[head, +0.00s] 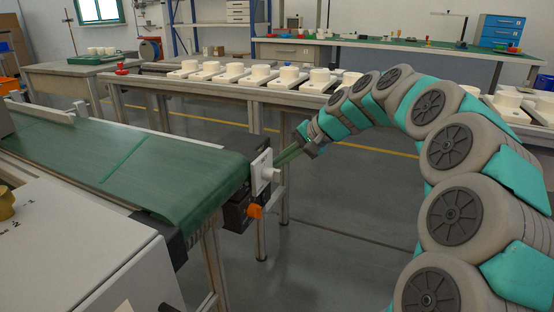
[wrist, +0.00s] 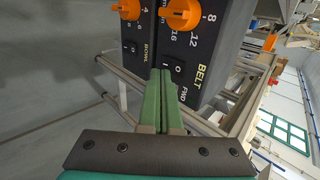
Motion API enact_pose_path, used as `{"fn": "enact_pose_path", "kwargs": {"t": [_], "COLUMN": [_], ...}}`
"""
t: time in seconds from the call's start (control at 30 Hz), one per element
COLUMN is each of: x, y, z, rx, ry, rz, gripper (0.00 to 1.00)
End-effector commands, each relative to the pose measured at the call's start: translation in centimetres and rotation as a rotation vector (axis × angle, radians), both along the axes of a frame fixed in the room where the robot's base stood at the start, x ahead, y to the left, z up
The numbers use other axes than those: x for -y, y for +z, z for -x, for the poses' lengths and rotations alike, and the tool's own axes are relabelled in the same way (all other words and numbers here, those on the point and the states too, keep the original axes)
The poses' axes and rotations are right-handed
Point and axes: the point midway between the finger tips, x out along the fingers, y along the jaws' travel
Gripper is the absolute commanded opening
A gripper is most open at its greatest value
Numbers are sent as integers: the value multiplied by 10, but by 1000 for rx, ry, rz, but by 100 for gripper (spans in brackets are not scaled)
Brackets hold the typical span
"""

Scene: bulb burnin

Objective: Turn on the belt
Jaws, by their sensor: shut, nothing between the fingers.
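The green conveyor belt (head: 110,160) runs across the left of the head view. A dark control box (head: 236,212) is mounted at its near right end. In the wrist view the box's panel (wrist: 190,45) shows two orange knobs and two black rocker switches, labelled BOWL and BELT. The BELT knob (wrist: 181,14) is above the BELT switch (wrist: 177,70); the BOWL switch (wrist: 130,46) is to the left. My gripper (wrist: 161,72) is shut and empty. Its green fingertips are at the lower left edge of the BELT switch and partly hide it; I cannot tell whether they touch.
A white square plate (head: 262,172) is at the belt's end, close to my gripper. A long table (head: 200,88) with several white round fixtures stands behind. A grey cabinet (head: 75,255) is at front left. Open floor (head: 330,240) lies right of the belt.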

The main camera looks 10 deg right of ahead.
Motion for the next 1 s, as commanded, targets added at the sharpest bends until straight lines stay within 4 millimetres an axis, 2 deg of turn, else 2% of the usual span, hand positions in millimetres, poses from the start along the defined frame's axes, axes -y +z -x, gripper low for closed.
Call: {"fn": "enact_pose_path", "kwargs": {"t": [0.1,0.4,0.5,0.67,1.0], "x": [11,49,57,63,63], "y": [6,57,67,75,76], "z": [7,33,40,45,46], "rx": [2,7,3,2,-3], "ry": [1,-2,1,1,-3], "rz": [-2,0,-1,-1,-3], "gripper": [0,0,0,0,0]}}
